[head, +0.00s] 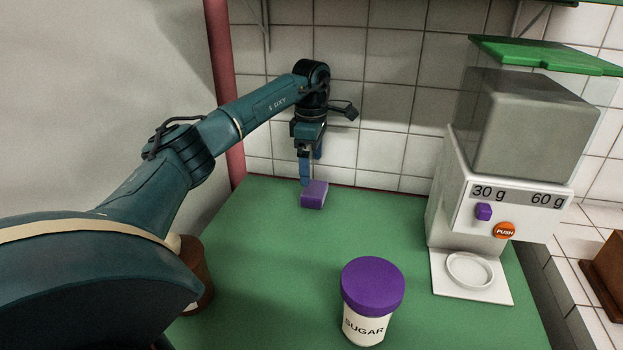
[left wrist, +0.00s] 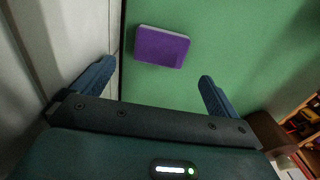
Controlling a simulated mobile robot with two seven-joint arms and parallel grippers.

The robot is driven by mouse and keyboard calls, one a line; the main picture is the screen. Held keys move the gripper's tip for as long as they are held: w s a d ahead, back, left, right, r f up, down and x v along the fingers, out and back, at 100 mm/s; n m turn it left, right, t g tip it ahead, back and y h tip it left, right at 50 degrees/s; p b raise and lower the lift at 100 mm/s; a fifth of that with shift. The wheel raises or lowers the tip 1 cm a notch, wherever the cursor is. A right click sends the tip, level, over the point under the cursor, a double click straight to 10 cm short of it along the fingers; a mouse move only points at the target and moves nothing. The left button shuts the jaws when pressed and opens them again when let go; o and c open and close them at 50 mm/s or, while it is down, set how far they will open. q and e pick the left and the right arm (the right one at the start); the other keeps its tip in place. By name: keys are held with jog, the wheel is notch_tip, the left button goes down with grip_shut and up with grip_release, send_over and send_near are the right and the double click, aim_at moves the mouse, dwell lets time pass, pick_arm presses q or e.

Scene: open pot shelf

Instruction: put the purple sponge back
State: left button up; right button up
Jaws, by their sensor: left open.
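The purple sponge (head: 314,195) lies on the green counter top near the tiled back wall. Its top is purple and its lower side is paler. It also shows in the left wrist view (left wrist: 162,46), lying beyond the fingertips. My left gripper (head: 310,180) points down just above and behind the sponge in the head view. In the left wrist view my left gripper (left wrist: 156,72) is open and empty, its two blue fingers spread apart. My right gripper is in neither view.
A sugar jar (head: 370,300) with a purple lid stands at the front. A white dispenser (head: 480,215) with a grey hopper stands on the right. A brown round object (head: 196,268) is partly hidden behind my left arm. The middle of the green counter (head: 265,240) is clear.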

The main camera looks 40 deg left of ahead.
aim_at(311, 188)
pick_arm(q)
jog(key=shift+r, duration=2.4)
